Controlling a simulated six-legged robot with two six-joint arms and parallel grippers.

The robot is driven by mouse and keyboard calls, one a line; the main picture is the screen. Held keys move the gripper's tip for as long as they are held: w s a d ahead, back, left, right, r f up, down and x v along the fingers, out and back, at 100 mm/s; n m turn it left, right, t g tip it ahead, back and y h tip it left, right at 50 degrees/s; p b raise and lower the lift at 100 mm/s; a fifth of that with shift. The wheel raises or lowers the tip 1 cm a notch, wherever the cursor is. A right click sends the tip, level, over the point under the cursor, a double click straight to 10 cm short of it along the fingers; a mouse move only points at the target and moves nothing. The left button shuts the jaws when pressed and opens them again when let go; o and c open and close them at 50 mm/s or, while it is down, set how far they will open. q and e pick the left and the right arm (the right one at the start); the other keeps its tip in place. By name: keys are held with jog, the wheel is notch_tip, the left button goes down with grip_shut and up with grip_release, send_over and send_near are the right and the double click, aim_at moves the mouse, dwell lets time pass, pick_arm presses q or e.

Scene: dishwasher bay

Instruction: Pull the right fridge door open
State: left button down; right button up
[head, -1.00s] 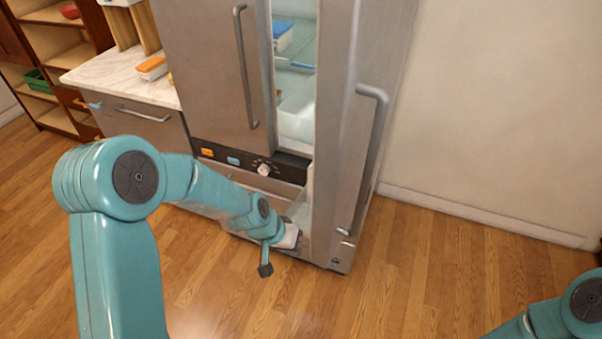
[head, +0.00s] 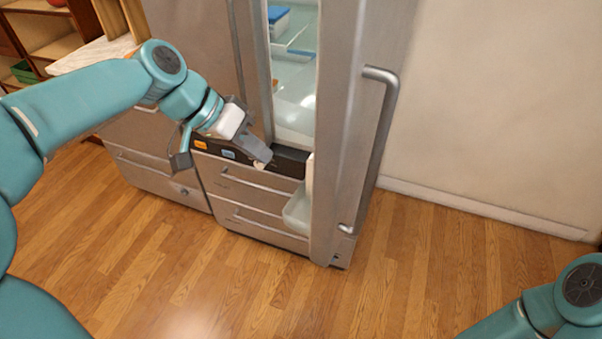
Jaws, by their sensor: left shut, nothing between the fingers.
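The right fridge door (head: 337,130) stands partly open, swung out toward me, with its long handle (head: 380,130) on its outer face. The lit fridge interior (head: 295,75) shows in the gap between the doors. The left fridge door (head: 195,50) is closed. My left gripper (head: 262,157) is shut and empty, in front of the control panel, left of the open door's inner side and apart from the handle. My right gripper is out of view; only part of my right arm shows at lower right.
The control panel (head: 225,153) has orange and blue buttons. Drawers (head: 250,200) lie below it. A door bin (head: 298,208) sticks out from the door's inner side. A counter (head: 95,53) and shelves stand at left. Wood floor is clear in front and at right.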

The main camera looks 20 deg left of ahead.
pick_arm(q)
jog(key=w+d+f+p, duration=0.1)
jog(key=d+f, duration=0.5)
jog(key=d, duration=0.1)
jog(key=shift+w+d+p, duration=0.3)
jog(key=shift+w+d, duration=0.05)
jog(key=shift+d, duration=0.05)
jog(key=shift+d, duration=0.2)
